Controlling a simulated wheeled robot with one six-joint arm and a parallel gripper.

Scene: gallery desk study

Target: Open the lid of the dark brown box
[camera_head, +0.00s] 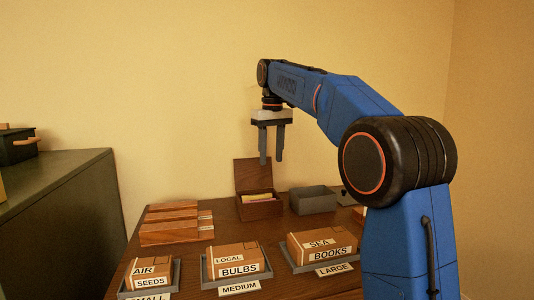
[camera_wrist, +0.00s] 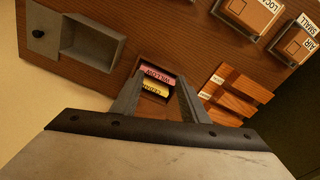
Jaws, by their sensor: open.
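The dark brown box (camera_head: 260,209) stands at the back of the desk. Its lid (camera_head: 252,174) is raised and stands roughly upright at the box's rear. In the wrist view, a pink card (camera_wrist: 158,75) and a yellow card (camera_wrist: 154,87), both lettered, lie inside the box. My gripper (camera_head: 271,161) is open and empty, pointing down above the box, and in the head view it overlaps the lid's upper right. Its fingers (camera_wrist: 160,80) flank the box opening in the wrist view. Whether they touch the lid cannot be told. The gripper hides the box's near part there.
A grey open tray (camera_head: 313,200) stands just right of the box. Wooden slatted blocks (camera_head: 176,223) lie to the left. Labelled boxes (camera_head: 235,260) in grey trays line the desk front. A dark cabinet (camera_head: 60,215) stands at far left.

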